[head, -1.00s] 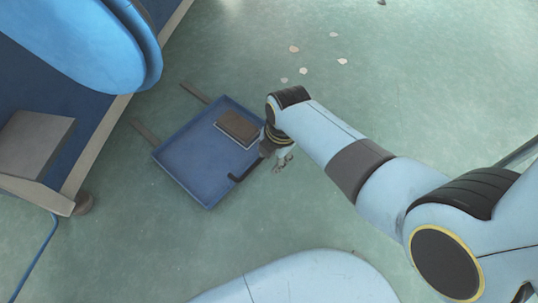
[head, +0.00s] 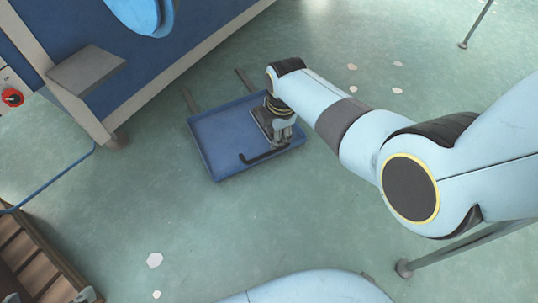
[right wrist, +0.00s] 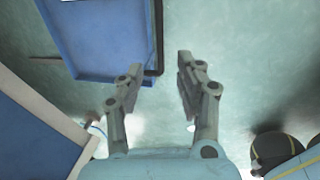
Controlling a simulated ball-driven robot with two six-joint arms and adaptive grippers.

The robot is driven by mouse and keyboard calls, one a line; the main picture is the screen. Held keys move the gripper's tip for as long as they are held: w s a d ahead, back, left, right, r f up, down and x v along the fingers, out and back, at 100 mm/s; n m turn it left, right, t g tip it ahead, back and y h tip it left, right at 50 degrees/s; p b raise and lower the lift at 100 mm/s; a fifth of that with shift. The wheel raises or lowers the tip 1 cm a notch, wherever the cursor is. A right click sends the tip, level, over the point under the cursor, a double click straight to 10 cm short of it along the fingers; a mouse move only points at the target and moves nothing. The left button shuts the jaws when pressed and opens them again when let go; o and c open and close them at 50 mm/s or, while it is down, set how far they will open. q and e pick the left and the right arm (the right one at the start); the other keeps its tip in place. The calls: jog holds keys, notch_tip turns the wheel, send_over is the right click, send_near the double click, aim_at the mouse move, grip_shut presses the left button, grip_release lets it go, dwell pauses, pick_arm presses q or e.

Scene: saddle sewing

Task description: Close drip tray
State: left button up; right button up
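The drip tray (head: 218,150) is a shallow blue tray, pulled out from under the blue machine on two thin rails. Its black handle (head: 262,157) is on its front side. My right gripper (head: 282,143) is at the handle's right part in the head view. In the right wrist view, my right gripper (right wrist: 157,68) is open with its fingers spread. The handle (right wrist: 158,40) reaches to the gap between the fingertips, not clasped. The tray (right wrist: 105,40) lies ahead and left. My left gripper is not in view.
The blue machine (head: 165,70) with a grey step (head: 85,70) stands behind the tray. A brown slatted wooden thing (head: 35,255) is at lower left. A metal leg (head: 460,245) stands at right. Floor in front of the tray is clear.

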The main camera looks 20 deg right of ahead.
jog(key=f, duration=0.1)
jog(key=b, duration=0.4)
send_over(270, 152)
jog(key=s, duration=0.2)
notch_tip(270, 152, down, 4)
jog(key=f, duration=0.1)
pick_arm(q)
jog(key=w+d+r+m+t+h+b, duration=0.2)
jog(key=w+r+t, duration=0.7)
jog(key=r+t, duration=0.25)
pick_arm(e)
jog(key=shift+w+f, duration=0.25)
jog(key=shift+f, duration=0.3)
jog(key=shift+w+f, duration=0.25)
jog(key=shift+f, duration=0.3)
jog(key=shift+w+f+b, duration=0.15)
jog(key=shift+f+b, duration=0.4)
jog(key=shift+f, duration=0.05)
jog(key=shift+w+f+b, duration=0.15)
jog(key=shift+f+b, duration=0.4)
jog(key=shift+f, duration=0.05)
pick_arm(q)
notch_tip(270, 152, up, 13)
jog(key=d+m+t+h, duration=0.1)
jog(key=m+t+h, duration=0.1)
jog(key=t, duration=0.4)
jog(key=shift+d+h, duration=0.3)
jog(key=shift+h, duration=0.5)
